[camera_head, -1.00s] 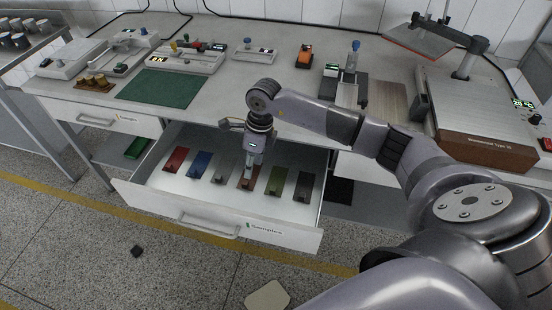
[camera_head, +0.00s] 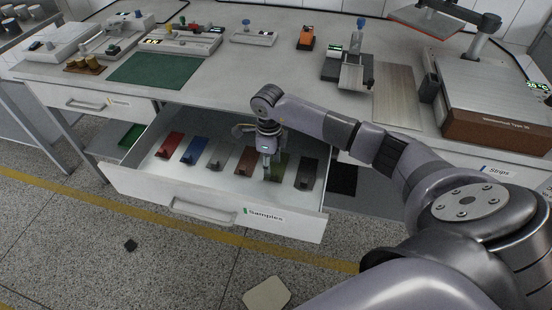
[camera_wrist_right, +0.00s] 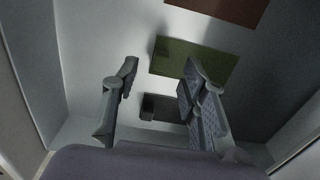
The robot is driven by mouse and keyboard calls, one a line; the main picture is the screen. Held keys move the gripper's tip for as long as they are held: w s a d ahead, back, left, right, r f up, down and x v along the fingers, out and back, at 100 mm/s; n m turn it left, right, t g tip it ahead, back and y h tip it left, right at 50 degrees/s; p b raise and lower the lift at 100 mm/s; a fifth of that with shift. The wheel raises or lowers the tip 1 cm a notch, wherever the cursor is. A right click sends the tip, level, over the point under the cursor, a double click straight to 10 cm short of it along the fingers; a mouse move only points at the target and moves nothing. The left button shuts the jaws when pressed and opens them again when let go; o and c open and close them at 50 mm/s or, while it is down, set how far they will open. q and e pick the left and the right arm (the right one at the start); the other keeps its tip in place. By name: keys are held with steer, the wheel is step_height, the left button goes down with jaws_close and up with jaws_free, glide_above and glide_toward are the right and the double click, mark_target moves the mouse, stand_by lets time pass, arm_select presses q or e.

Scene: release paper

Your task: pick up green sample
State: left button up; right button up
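The green sample (camera_head: 281,166) is a flat strip lying in the open drawer, between a brown sample (camera_head: 246,160) and a dark grey sample (camera_head: 307,173). My right gripper (camera_head: 268,174) points down over the drawer at the green sample and partly hides it. In the right wrist view the gripper (camera_wrist_right: 160,66) is open and empty. The green sample (camera_wrist_right: 205,57) shows beyond the fingertips, and the right finger overlaps its edge in the picture. Height above the sample is hard to tell. My left gripper is not in view.
The drawer (camera_head: 143,188), labelled Samples, also holds red (camera_head: 169,145), blue (camera_head: 194,151) and grey (camera_head: 218,157) samples. Its walls surround the gripper. The worktop above carries a green mat (camera_head: 157,81) and several instruments.

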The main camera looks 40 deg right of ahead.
mark_target(277, 164)
steer(key=f+b, duration=0.3)
steer(key=f, duration=0.2)
steer(key=shift+d+f, duration=0.1)
steer(key=shift+d, duration=0.1)
jaws_close()
stand_by(0.3)
